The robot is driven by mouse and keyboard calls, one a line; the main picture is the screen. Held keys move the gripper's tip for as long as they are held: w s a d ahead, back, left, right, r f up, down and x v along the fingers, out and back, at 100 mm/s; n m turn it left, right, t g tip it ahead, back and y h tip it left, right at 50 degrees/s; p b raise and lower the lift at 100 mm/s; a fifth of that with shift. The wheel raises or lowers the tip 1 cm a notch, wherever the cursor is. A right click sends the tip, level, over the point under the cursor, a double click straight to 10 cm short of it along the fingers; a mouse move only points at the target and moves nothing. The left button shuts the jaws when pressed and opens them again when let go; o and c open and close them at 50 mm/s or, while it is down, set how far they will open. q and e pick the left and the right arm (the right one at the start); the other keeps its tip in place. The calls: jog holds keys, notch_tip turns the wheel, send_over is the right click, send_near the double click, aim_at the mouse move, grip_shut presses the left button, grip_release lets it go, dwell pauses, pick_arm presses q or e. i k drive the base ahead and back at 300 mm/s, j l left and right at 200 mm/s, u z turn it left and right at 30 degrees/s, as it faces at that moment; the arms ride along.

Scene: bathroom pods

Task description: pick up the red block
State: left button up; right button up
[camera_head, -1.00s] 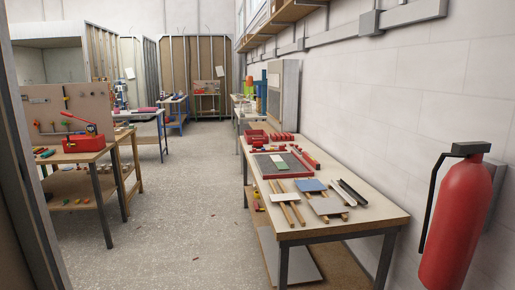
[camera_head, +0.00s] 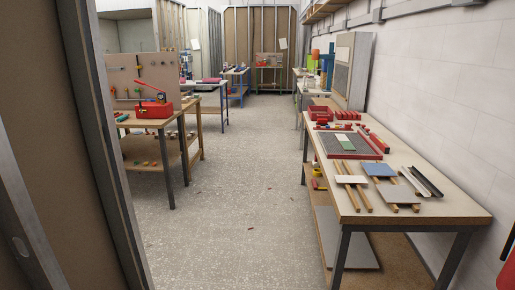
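Several small red blocks (camera_head: 348,115) lie in a row at the far end of the right-hand workbench (camera_head: 448,205). Longer red pieces (camera_head: 375,140) lie along its wall side. They are far off and small, so I cannot tell which one is the task's red block. Neither of my grippers is in view.
A red bin (camera_head: 320,113) and a grey red-edged board (camera_head: 336,144) are on this bench. A red toolbox (camera_head: 154,109) stands on the left table. The floor (camera_head: 240,200) between is mostly open, with small scraps. A post (camera_head: 100,150) is close on the left.

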aim_at(322, 121)
jog(key=i, duration=1.6)
